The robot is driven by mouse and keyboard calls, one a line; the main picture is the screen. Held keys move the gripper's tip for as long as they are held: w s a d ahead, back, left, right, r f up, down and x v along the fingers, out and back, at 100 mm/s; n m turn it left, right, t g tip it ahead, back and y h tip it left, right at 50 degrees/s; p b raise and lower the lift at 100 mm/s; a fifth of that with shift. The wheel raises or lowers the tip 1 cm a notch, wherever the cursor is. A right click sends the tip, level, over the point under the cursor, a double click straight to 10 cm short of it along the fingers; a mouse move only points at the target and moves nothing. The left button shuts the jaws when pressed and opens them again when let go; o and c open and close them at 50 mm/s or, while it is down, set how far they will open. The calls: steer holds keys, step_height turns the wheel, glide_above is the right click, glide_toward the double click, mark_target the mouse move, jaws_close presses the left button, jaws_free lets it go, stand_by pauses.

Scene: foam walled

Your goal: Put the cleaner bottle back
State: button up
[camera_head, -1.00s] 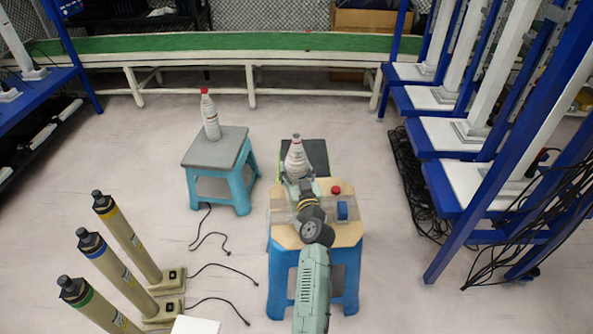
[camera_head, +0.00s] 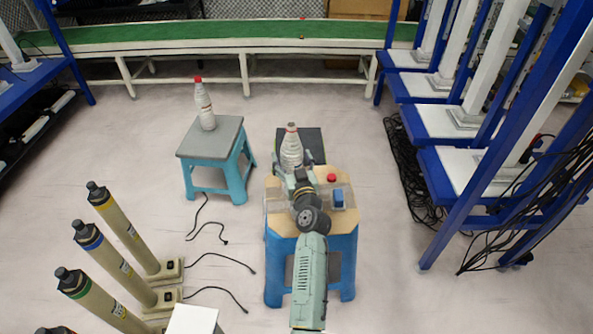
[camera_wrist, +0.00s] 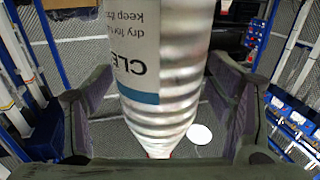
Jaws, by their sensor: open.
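The cleaner bottle (camera_head: 291,150) is pale with a banded, tapering neck and stands upright at the back of the wood-topped stool (camera_head: 284,220) in the head view. In the wrist view the cleaner bottle (camera_wrist: 165,75) fills the middle, with part of its name showing upside down above a teal stripe. My gripper (camera_wrist: 160,112) is open, one finger on either side of the bottle. A gap shows at the left finger; contact at the right cannot be told. In the head view my gripper (camera_head: 297,178) is at the bottle's near side, and the bottle's base is hidden.
A second, red-capped bottle (camera_head: 204,106) stands on a grey-topped blue stool (camera_head: 211,138) to the left. A red item (camera_head: 331,178) and a blue item (camera_head: 338,198) are beside my arm. Tall tubes (camera_head: 128,238) stand at front left, blue racks (camera_head: 450,180) at right.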

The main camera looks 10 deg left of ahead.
steer(key=b+v, duration=0.2)
steer(key=v, duration=0.9)
steer(key=shift+s, duration=0.35)
